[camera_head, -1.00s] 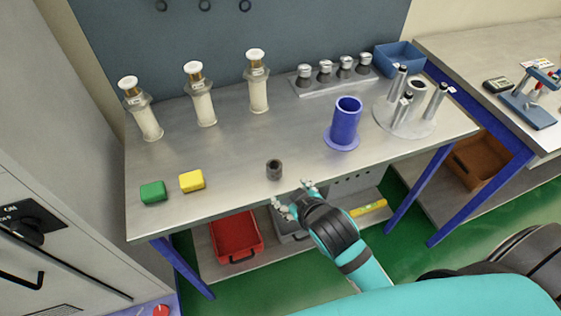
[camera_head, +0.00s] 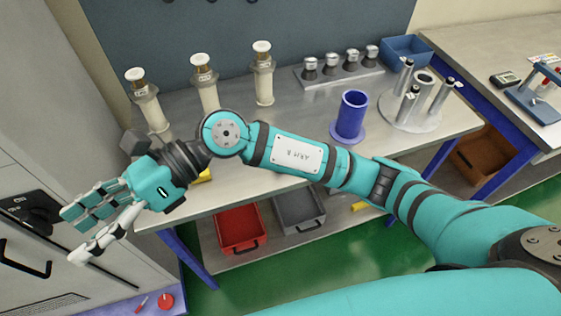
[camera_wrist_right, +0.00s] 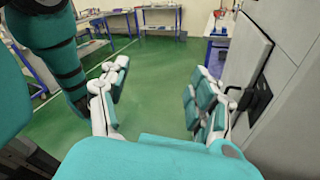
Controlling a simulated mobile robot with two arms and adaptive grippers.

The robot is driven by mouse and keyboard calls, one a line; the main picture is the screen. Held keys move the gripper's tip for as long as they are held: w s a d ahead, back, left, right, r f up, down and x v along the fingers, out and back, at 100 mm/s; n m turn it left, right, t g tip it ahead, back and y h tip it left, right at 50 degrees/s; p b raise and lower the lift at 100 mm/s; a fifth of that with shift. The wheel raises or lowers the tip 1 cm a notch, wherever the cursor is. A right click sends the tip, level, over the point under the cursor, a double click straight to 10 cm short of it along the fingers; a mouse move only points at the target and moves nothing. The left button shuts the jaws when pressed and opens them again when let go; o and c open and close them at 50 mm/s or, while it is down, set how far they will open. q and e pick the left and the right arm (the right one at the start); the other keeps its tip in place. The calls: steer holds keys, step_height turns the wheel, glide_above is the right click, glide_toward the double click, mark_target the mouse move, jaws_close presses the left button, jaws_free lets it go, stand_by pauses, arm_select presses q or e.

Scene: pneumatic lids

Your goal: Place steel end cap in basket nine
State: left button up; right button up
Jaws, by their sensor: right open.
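Several steel-coloured caps (camera_head: 331,66) stand in a row on a grey rack (camera_head: 342,77) at the back of the workbench; I cannot tell which is the steel end cap. Baskets are a blue one (camera_head: 404,48) at the bench's back right, and a red one (camera_head: 240,224) and a grey one (camera_head: 300,208) on the shelf below. I can read no number on them. My right gripper (camera_head: 72,235) is open and empty, in front of the grey cabinet at the left, far from the caps. In the right wrist view its fingers (camera_wrist_right: 157,103) are spread apart. My left gripper is out of view.
White cylinders (camera_head: 263,82), a blue flanged tube (camera_head: 351,115) and a round stand with metal posts (camera_head: 412,110) occupy the bench. A yellow block (camera_head: 204,176) is partly hidden by my right arm. A cabinet handle (camera_head: 24,256) is near the gripper. A brown basket (camera_head: 482,155) sits lower right.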

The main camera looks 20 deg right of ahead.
steer(key=w+d+f+n+t+h, duration=0.5)
steer(key=w+d+f+h, duration=0.3)
steer(key=d+f+h, duration=0.4)
steer(key=w+d+r+t+h, duration=0.25)
steer(key=w+d+h, duration=0.65)
steer(key=d, duration=0.5)
steer(key=shift+m+t+y, duration=0.4)
steer(key=shift+t+y, duration=0.05)
steer(key=shift+y, duration=0.25)
steer(key=x, duration=0.4)
steer(key=p+x, duration=0.1)
steer(key=x, duration=0.3)
steer(key=w+x, duration=0.1)
steer(key=x, duration=0.3)
steer(key=shift+a+p, duration=0.3)
steer(key=shift+p, duration=0.1)
steer(key=shift+d+f, duration=0.25)
steer(key=p+x, duration=0.2)
steer(key=x, duration=0.1)
steer(key=shift+w+d+f, duration=0.1)
steer(key=shift+d+f, duration=0.05)
steer(key=shift+d, duration=0.25)
steer(key=shift+w+d+f, duration=0.15)
steer(key=shift+f, duration=0.4)
jaws_close()
